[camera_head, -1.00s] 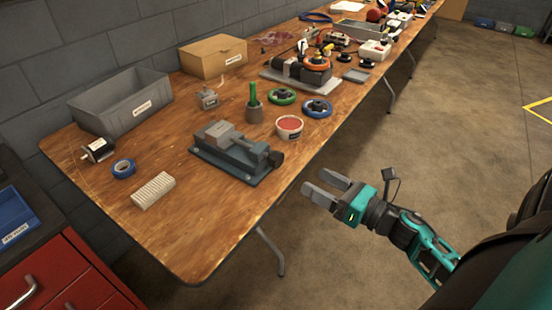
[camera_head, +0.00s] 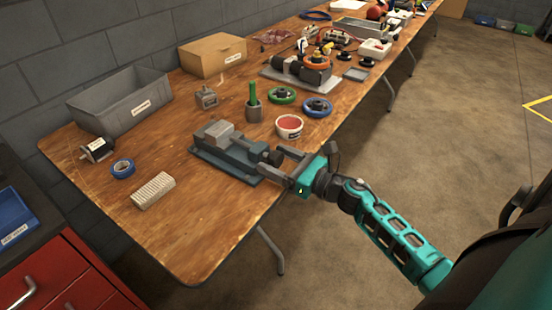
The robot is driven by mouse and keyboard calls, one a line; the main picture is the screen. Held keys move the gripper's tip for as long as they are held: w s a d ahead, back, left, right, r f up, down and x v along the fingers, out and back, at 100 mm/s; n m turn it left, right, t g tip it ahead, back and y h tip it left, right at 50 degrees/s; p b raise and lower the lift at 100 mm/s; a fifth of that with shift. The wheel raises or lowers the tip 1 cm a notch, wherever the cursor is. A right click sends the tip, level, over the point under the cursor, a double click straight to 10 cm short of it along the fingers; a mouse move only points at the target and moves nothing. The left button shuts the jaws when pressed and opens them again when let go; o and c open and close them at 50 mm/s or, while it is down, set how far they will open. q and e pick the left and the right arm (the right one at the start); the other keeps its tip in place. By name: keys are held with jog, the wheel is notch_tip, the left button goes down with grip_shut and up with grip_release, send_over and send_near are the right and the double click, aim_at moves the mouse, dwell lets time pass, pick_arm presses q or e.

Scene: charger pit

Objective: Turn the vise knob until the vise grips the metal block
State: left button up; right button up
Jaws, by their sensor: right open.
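The grey vise (camera_head: 238,150) lies on a blue-grey base on the wooden table, near its front edge. A grey metal block (camera_head: 219,131) sits at the vise's left part, between or on its jaws; I cannot tell whether it is gripped. The dark vise knob (camera_head: 272,158) is at the vise's right end, towards the table edge. My right gripper (camera_head: 281,163) is open, with its fingers reaching to either side of the knob; contact cannot be told. My left gripper is not in view.
A white ribbed block (camera_head: 153,190) and blue tape (camera_head: 123,168) lie left of the vise. A grey bin (camera_head: 120,105) is at the back left.

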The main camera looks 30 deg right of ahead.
jog(key=shift+w+a, duration=0.15)
jog(key=shift+w, duration=0.15)
jog(key=shift+c, duration=0.4)
jog(key=c, duration=1)
jog(key=shift+m, duration=0.3)
